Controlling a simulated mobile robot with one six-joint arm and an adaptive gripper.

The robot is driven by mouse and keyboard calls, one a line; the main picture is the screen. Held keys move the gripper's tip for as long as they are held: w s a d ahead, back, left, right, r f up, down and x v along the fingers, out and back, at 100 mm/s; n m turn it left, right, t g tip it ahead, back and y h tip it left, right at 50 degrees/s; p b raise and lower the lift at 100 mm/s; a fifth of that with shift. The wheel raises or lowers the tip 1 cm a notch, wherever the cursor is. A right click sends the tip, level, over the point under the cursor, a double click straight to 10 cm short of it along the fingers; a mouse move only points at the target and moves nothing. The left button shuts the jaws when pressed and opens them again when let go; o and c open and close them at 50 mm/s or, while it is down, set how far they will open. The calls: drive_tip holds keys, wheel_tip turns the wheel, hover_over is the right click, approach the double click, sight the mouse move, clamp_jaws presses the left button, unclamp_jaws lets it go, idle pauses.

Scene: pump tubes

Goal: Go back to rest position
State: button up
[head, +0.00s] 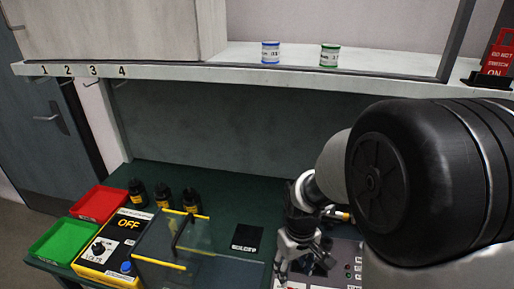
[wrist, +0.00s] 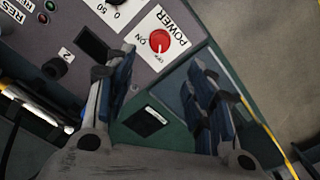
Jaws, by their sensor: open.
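My gripper (head: 303,243) is at the lower middle right of the head view, above the bench and beside a grey control panel (head: 346,258). In the wrist view my gripper (wrist: 167,88) has its two blue-padded fingers spread apart with nothing between them. The wrist view shows the panel (wrist: 130,14) with a red POWER knob (wrist: 159,41) just beyond the fingers. I cannot tell whether a finger touches the panel. My arm covers much of the right side of the head view.
A yellow box reading OFF (head: 112,240), a red tray (head: 99,204), a green tray (head: 62,240), dark bottles (head: 163,196) and a clear hinged cover (head: 185,246) stand on the green bench (head: 232,190). A shelf (head: 215,73) above holds a blue-banded can (head: 270,52) and a green-banded can (head: 329,55).

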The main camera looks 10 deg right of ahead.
drive_tip(key=s+r+m+t, duration=0.3)
drive_tip(key=s+r+t, duration=0.1)
drive_tip(key=s+r, duration=1.1)
wheel_tip(320, 180, up, 3)
drive_tip(key=shift+s+f+t, duration=0.1)
drive_tip(key=shift+s+t, duration=0.2)
